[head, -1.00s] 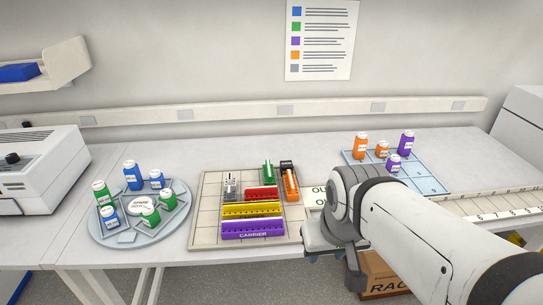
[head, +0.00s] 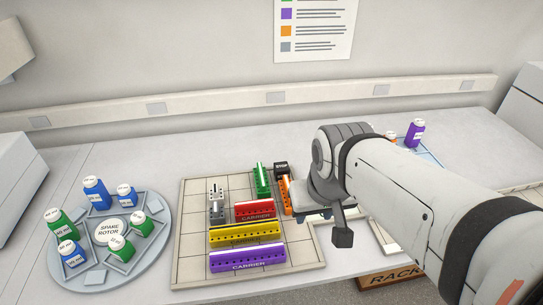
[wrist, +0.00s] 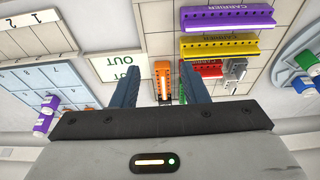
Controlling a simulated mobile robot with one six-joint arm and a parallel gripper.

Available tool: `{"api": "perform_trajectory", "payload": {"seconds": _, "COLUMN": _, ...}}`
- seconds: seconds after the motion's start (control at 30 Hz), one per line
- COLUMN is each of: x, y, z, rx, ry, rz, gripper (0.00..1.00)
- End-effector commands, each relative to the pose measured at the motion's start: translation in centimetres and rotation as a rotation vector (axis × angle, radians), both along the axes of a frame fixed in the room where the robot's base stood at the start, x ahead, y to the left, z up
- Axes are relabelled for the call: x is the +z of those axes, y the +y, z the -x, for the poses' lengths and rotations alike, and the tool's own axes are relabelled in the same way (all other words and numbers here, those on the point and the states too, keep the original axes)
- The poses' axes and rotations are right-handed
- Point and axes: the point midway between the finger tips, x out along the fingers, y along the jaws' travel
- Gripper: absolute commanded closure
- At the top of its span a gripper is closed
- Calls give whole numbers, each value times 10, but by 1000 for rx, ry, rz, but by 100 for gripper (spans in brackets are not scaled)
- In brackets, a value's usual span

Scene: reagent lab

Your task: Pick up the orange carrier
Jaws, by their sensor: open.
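The orange carrier (head: 285,195) stands at the right edge of the gridded board (head: 190,262) in the head view, partly hidden by my gripper (head: 312,212). In the wrist view the orange carrier (wrist: 163,84) appears between the two fingers of my gripper (wrist: 160,72). The fingers are spread wide, with a gap on each side of it. My gripper is open and empty. Whether the fingertips are down at the carrier's height cannot be told.
A black stop block (head: 281,168) stands behind the orange carrier, and a green carrier (head: 262,180) to its left. Red (head: 255,210), yellow (head: 246,235) and purple (head: 247,258) carriers lie left and in front. A rotor with bottles (head: 108,230) is at left.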

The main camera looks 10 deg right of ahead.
Motion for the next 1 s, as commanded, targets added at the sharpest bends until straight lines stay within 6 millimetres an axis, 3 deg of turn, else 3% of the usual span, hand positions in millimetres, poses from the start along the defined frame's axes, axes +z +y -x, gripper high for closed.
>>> {"api": "perform_trajectory", "payload": {"seconds": 0.17, "x": 1, "y": -2, "z": -16, "rx": -2, "ry": 23, "rz": 0, "gripper": 45}}
{"api": "perform_trajectory", "payload": {"seconds": 0.27, "x": 1, "y": -5, "z": -41, "rx": -7, "ry": 55, "rz": -1, "gripper": 37}}
{"api": "perform_trajectory", "payload": {"seconds": 0.37, "x": -5, "y": -6, "z": -74, "rx": -6, "ry": 94, "rz": -1, "gripper": 36}}
{"api": "perform_trajectory", "payload": {"seconds": 0.7, "x": -60, "y": -7, "z": -181, "rx": -3, "ry": 223, "rz": -1, "gripper": 36}}
{"api": "perform_trajectory", "payload": {"seconds": 0.83, "x": -83, "y": -8, "z": -206, "rx": -3, "ry": 255, "rz": -2, "gripper": 36}}
{"api": "perform_trajectory", "payload": {"seconds": 1.0, "x": -100, "y": -8, "z": -221, "rx": -2, "ry": 276, "rz": -2, "gripper": 36}}
